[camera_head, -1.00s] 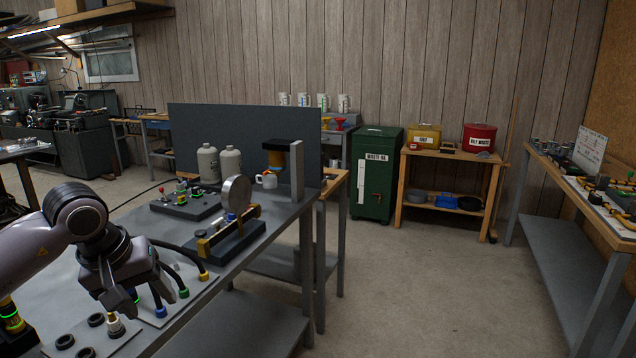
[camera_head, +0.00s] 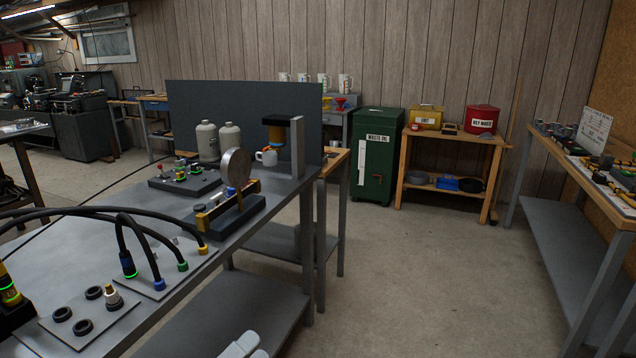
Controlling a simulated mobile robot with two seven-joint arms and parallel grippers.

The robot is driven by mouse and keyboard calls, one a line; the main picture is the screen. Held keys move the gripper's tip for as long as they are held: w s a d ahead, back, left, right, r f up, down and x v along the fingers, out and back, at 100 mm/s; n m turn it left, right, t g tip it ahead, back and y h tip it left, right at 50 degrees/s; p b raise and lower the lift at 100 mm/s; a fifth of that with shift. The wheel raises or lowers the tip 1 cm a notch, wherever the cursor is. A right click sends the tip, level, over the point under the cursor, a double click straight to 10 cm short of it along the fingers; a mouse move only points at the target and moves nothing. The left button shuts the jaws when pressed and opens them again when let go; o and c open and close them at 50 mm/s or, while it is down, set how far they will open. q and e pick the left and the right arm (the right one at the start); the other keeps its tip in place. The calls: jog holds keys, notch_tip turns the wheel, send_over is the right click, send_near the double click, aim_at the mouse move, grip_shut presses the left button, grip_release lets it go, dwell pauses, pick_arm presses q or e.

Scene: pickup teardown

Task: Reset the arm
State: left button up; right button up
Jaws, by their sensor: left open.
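My left gripper (camera_head: 246,346) shows only as pale grey pieces at the bottom edge, low in front of the near workbench (camera_head: 245,318). It is open, and I see nothing between its fingers. Most of it and its arm are outside the picture. It is apart from the hose panel (camera_head: 148,293) on the bench. My right gripper is not in view.
Black hoses (camera_head: 95,210) arch over the bench's left side to colored fittings. A plate with black rings (camera_head: 62,314) lies at front left. The floor (camera_head: 430,280) right of the bench is clear.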

pick_arm(q)
jog(key=s+a+f+n+g+y, duration=0.1)
jog(key=s+a+f+n+y, duration=0.2)
jog(key=f+n, duration=0.5)
jog(key=s+a+f+n+g+y, duration=0.2)
jog(key=s+a+f+n+y, duration=0.1)
jog(key=s+f+n, duration=0.4)
jog(key=s+a+f+n+g+y+b, duration=0.1)
jog(key=s+a+f+n+y, duration=0.3)
jog(key=f+n, duration=0.5)
jog(key=shift+s+f+n+g+y, duration=0.35)
jog(key=shift+s+n+g+y, duration=0.25)
jog(key=shift+n+g+y, duration=0.15)
jog(key=c, duration=0.3)
jog(key=shift+a, duration=0.15)
